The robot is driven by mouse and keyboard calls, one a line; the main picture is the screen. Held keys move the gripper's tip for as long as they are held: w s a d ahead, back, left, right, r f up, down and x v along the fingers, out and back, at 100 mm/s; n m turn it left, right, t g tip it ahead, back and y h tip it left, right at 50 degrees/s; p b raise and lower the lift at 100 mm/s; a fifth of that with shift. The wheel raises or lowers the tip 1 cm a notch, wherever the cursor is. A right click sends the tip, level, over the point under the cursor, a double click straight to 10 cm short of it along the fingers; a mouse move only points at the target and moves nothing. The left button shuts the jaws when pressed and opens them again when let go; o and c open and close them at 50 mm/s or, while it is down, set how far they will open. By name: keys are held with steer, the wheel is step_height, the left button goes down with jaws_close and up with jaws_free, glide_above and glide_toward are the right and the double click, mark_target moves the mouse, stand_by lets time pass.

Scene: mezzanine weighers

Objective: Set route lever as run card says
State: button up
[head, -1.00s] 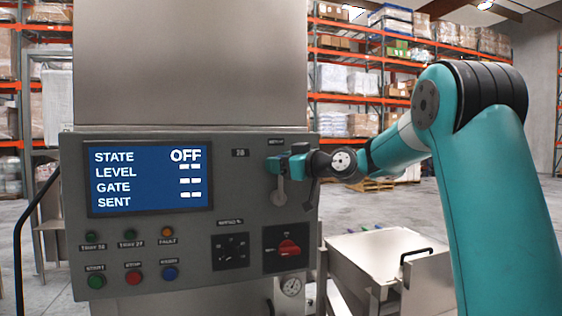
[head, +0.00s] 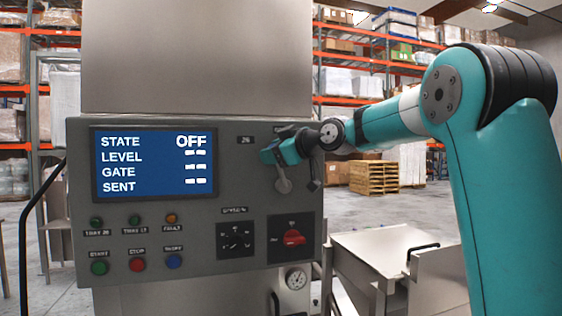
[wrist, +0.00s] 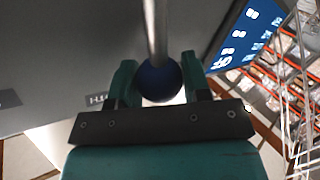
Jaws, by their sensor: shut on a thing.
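The route lever (head: 283,185) is on the right part of the grey control panel (head: 80,225), with its grey pivot end below my gripper (head: 267,154). In the wrist view the lever shows as a metal rod (wrist: 155,30) ending in a dark blue ball knob (wrist: 158,82). My gripper (wrist: 158,84) is shut on that knob, one finger on each side. In the head view my gripper hides the knob, and the lever leans up to the left. I cannot make out a run card. The screen (head: 153,163) reads STATE OFF, with dashes for LEVEL, GATE and SENT.
Below the screen are green (head: 99,268), red (head: 137,265) and blue (head: 174,262) buttons. A black dial (head: 236,239) and a red rotary switch (head: 293,238) sit below the lever. A steel bin (head: 380,245) stands at the right. Pallet racks are far behind.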

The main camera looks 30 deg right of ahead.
steer(key=shift+w+a+f+n+g+h+b, duration=0.15)
steer(key=shift+a+f+n+g+h+b, duration=0.2)
steer(key=shift+a+n+b, duration=0.25)
steer(key=shift+w+a+f+n+g+h+b, duration=0.15)
steer(key=shift+a+f+n+g+h+b, duration=0.15)
steer(key=shift+a+n+g+b, duration=0.3)
steer(key=o, duration=1)
steer(key=shift+a, duration=0.1)
steer(key=b+v, duration=0.4)
steer(key=v, duration=1.3)
steer(key=shift+s+f, duration=0.2)
steer(key=shift+s, duration=0.1)
